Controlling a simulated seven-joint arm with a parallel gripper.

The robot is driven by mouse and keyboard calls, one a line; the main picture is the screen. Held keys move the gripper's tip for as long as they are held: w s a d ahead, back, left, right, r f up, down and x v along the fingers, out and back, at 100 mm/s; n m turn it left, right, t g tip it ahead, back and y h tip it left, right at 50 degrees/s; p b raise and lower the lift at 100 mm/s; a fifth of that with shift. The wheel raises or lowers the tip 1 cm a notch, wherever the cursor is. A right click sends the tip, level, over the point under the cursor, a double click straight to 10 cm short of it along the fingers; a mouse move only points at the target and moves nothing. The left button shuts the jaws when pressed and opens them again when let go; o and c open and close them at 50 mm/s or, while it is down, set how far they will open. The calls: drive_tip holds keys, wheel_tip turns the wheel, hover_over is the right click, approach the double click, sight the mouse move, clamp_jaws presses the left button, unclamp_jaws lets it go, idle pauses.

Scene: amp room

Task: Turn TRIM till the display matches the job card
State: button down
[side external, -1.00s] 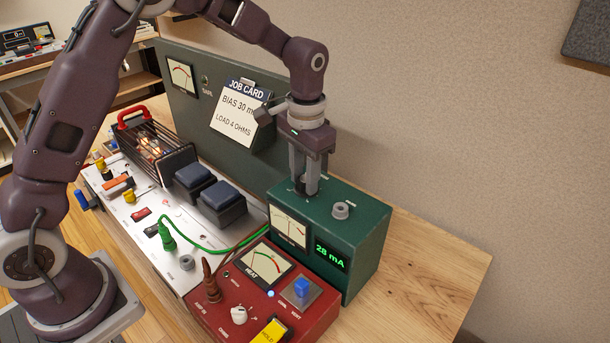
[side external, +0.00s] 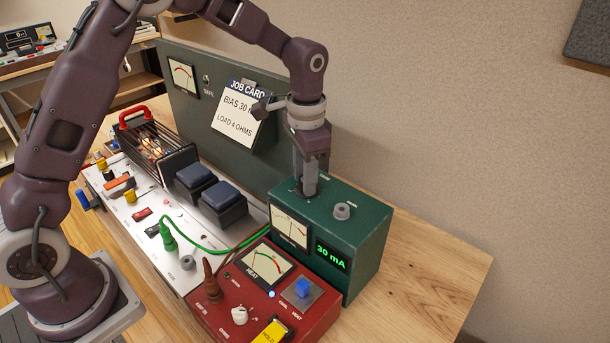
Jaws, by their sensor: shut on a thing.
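The green box (side external: 365,252) stands on the bench, and its display (side external: 331,256) reads 30 mA in green. The job card (side external: 240,113) on the tall green panel reads BIAS 30 m, its end hidden by my arm, and LOAD 4 OHMS. My gripper (side external: 306,190) points down at the left part of the green box's top. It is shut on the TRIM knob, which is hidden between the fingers. A second grey knob (side external: 342,211) stands free on the box top, right of my gripper.
A red HEAT unit (side external: 262,290) with a meter, white knob and blue switch sits in front of the green box. A green cable (side external: 215,251) crosses the white chassis (side external: 160,235). Bare bench (side external: 430,270) lies to the right.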

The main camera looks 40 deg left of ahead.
drive_tip(key=shift+w, duration=0.1)
drive_tip(key=c, duration=1)
unclamp_jaws()
drive_tip(key=shift+r, duration=0.1)
wheel_tip(320, 180, up, 6)
drive_tip(key=shift+d+f, duration=0.1)
drive_tip(key=shift+s+r, duration=0.25)
drive_tip(key=shift+r, duration=0.55)
drive_tip(key=s+a+r+n+t, duration=0.2)
drive_tip(key=s+r, duration=0.3)
drive_tip(key=s, duration=0.5)
drive_tip(key=s+a+r+n+t, duration=0.15)
drive_tip(key=s+r, duration=0.35)
drive_tip(key=s, duration=0.6)
drive_tip(key=shift+n+t, duration=0.75)
drive_tip(key=shift+t, duration=0.2)
drive_tip(key=s+f, duration=0.1)
drive_tip(key=s, duration=0.1)
drive_tip(key=s+f, duration=0.1)
drive_tip(key=s, duration=0.4)
drive_tip(key=shift+f, duration=0.4)
